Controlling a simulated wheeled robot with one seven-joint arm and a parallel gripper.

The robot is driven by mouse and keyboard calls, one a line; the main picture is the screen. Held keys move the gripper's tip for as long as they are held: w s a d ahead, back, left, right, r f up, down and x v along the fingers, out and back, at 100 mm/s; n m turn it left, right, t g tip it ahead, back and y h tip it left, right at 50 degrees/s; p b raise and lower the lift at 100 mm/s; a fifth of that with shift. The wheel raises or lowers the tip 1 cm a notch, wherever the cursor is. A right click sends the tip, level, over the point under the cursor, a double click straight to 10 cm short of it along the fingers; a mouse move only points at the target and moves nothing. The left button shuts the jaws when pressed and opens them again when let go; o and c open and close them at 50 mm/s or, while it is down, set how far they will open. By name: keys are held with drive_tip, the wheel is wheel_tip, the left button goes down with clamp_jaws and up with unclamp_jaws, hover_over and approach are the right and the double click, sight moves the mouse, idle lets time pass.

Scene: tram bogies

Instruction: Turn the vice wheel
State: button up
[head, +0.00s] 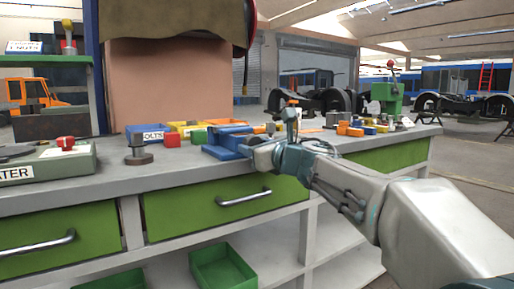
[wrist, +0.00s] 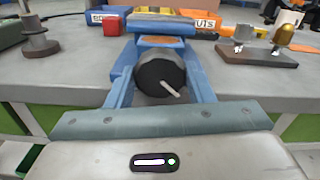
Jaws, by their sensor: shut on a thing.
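The blue vice (head: 225,141) stands at the front edge of the grey workbench. It also shows in the wrist view (wrist: 165,27), straight ahead of my gripper. The vice wheel (wrist: 153,73) is a dark round disc with a pale handle (wrist: 170,89) pointing down to the right. My gripper (wrist: 161,78) has one blue finger on each side of the wheel and is shut on it.
A red block (head: 172,140), a blue bolts bin (head: 148,133) and a dark round stand (head: 138,153) are left of the vice. More bins and a green machine (head: 387,97) stand to the right. Green drawers (head: 225,205) are below the bench top.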

idle(0.3)
drive_tip(key=o, duration=1)
drive_tip(key=p+v, duration=0.2)
drive_tip(key=v, duration=1.1)
drive_tip(key=shift+s+d, duration=0.25)
drive_tip(key=shift+s, duration=0.05)
drive_tip(key=shift+r+p, duration=0.1)
drive_tip(key=shift+p, duration=0.2)
